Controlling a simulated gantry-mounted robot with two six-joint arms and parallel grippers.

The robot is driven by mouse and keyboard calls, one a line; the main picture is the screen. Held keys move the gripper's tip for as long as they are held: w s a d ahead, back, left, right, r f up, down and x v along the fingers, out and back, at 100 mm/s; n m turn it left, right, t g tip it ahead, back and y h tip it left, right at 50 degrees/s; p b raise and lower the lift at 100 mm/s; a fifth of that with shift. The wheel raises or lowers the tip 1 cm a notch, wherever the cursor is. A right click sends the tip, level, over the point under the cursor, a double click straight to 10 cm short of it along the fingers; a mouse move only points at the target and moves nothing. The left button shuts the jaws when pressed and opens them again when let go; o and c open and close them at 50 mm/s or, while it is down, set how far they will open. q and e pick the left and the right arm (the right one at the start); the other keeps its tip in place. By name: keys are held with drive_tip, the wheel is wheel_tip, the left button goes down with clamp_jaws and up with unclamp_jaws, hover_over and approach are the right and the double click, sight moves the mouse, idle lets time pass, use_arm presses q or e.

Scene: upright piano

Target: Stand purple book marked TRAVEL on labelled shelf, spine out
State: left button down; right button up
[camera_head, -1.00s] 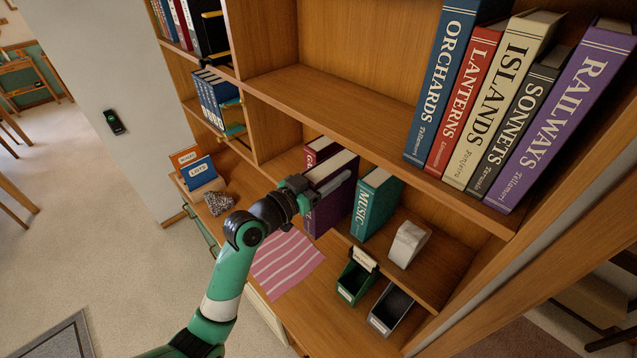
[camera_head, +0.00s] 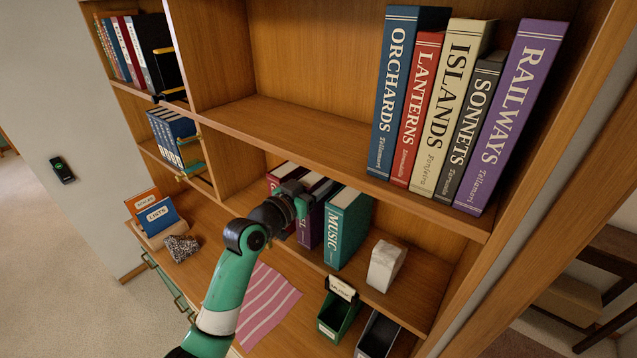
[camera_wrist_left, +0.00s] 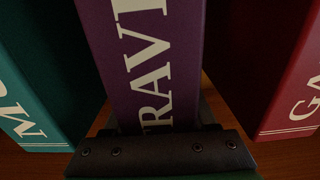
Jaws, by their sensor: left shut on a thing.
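The purple book (camera_head: 312,226) stands upright on the lower shelf (camera_head: 408,285), between a crimson book (camera_head: 281,176) and a teal book marked MUSIC (camera_head: 347,228). My left gripper (camera_head: 299,201) is shut on the purple book and partly hides it in the head view. In the left wrist view the purple book (camera_wrist_left: 150,65) shows pale letters reading "TRAV", the rest cut off. Its spine faces my gripper (camera_wrist_left: 165,130). The teal book (camera_wrist_left: 45,80) and the crimson book (camera_wrist_left: 275,75) flank it there. My right gripper is not in view.
A white block (camera_head: 385,266) stands right of the teal book. Below are a green bin (camera_head: 338,316) with a label card and a dark bin (camera_head: 377,337). A striped pink cloth (camera_head: 268,305) lies on the desk.

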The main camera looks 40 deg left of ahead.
use_arm(q)
drive_tip(key=shift+f+b, duration=0.55)
drive_tip(key=shift+b, duration=0.05)
idle(0.3)
drive_tip(key=shift+c, duration=0.6)
unclamp_jaws()
drive_tip(key=shift+f, duration=0.25)
drive_tip(key=s+d+p, duration=0.1)
drive_tip(key=s, duration=1)
drive_tip(key=shift+s+r, duration=0.15)
drive_tip(key=shift+s, duration=0.15)
